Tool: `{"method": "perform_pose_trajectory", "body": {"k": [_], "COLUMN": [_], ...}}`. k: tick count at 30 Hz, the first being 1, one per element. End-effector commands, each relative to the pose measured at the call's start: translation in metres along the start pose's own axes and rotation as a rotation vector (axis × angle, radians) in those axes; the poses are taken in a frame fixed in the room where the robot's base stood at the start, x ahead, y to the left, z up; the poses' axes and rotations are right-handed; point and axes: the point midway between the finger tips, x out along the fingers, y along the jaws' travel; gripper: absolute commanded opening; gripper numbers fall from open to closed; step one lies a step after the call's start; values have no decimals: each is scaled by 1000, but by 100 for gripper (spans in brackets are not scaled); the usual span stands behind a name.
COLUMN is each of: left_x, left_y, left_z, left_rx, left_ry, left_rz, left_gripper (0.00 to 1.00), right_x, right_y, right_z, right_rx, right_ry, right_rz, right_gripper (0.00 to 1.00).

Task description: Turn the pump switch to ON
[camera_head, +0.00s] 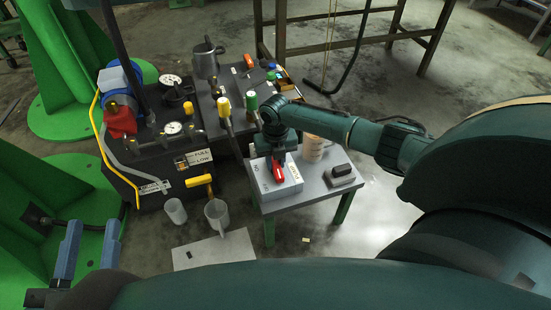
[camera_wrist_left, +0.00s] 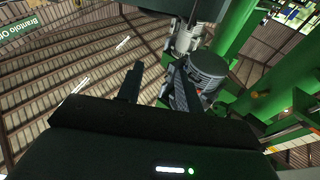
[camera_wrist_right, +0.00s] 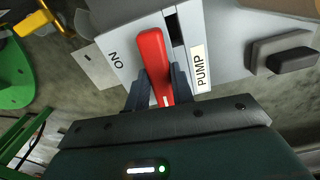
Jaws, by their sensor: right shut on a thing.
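The pump switch box (camera_head: 268,188) is a light grey block on a small table, and its face also shows in the right wrist view (camera_wrist_right: 125,75). Its red switch lever (camera_wrist_right: 152,58) stands out from the face beside a dark slot. The lettering ON is left of the lever, and a white PUMP label (camera_wrist_right: 200,69) is right of it. My right gripper (camera_wrist_right: 158,82) has its fingers on both sides of the red lever (camera_head: 278,172) and is shut on it. My left gripper (camera_head: 93,226) is open and empty at the lower left, away from the switch.
A dark block (camera_head: 342,175) and a beige mug (camera_head: 313,148) share the small table (camera_head: 300,205). The dark machine (camera_head: 155,155) with gauges and valves stands to the left. Green frames are at far left.

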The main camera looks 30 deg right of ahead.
Motion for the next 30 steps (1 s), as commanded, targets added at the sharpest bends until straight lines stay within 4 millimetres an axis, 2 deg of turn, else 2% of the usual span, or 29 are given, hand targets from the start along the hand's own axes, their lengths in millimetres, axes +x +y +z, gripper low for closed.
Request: {"method": "perform_pose_trajectory", "body": {"k": [5,21,30], "left_x": [0,-6,-10], "left_y": [-4,-9,-13], "left_z": [-8,-5,0], "left_rx": [35,145,149], "left_ry": [-12,-77,-150], "left_rz": [-13,-25,-44], "left_gripper": [36,36,36], "right_x": [-4,-3,-3], "right_y": [0,-3,-3], "right_z": [0,-1,-2], "right_rx": [134,644,930], "right_ry": [2,1,1], "right_rz": [1,0,1], "right_gripper": [1,1,1]}}
